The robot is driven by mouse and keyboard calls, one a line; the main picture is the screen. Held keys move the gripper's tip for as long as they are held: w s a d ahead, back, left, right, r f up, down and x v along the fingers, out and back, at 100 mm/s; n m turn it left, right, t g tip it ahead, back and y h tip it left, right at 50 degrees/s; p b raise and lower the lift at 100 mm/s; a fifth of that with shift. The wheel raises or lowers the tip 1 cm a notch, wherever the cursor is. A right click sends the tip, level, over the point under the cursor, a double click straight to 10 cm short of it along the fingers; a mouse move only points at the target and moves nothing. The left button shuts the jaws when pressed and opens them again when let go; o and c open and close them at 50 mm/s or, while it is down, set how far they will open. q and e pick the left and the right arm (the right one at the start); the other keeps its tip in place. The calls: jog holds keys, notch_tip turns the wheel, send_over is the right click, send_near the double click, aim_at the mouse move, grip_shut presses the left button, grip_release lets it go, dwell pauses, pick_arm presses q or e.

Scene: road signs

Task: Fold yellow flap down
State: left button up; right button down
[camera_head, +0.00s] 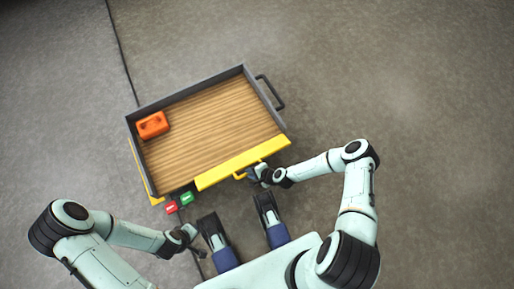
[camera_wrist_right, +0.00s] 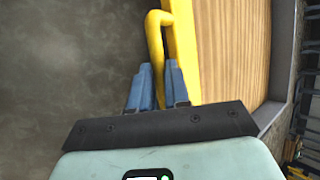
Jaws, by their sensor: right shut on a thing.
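The yellow flap (camera_head: 243,162) runs along the front edge of a wood-floored cart or tray (camera_head: 190,92). It also shows in the right wrist view (camera_wrist_right: 184,50). A yellow loop handle (camera_head: 240,177) sticks out from the flap; it rises between the blue fingers in the wrist view (camera_wrist_right: 154,40). My right gripper (camera_head: 254,173) is at this handle, shut on it, with one finger on each side. My left gripper (camera_head: 194,236) is low and apart from the flap, near my base; its fingers are too small to read.
An orange block (camera_head: 152,125) lies in the tray's left corner. A red piece (camera_head: 171,207) and a green piece (camera_head: 187,198) sit by the front left corner. A dark handle (camera_head: 271,92) is on the right side. A cable (camera_head: 122,55) crosses the otherwise clear floor.

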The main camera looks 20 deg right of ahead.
pick_arm(q)
jog(key=shift+s+d+f, duration=0.1)
jog(key=shift+d, duration=0.15)
pick_arm(e)
jog(key=shift+s+f+g, duration=0.3)
jog(key=shift+s+f, duration=0.4)
jog(key=c, duration=1.1)
grip_release()
jog(key=shift+d, duration=0.1)
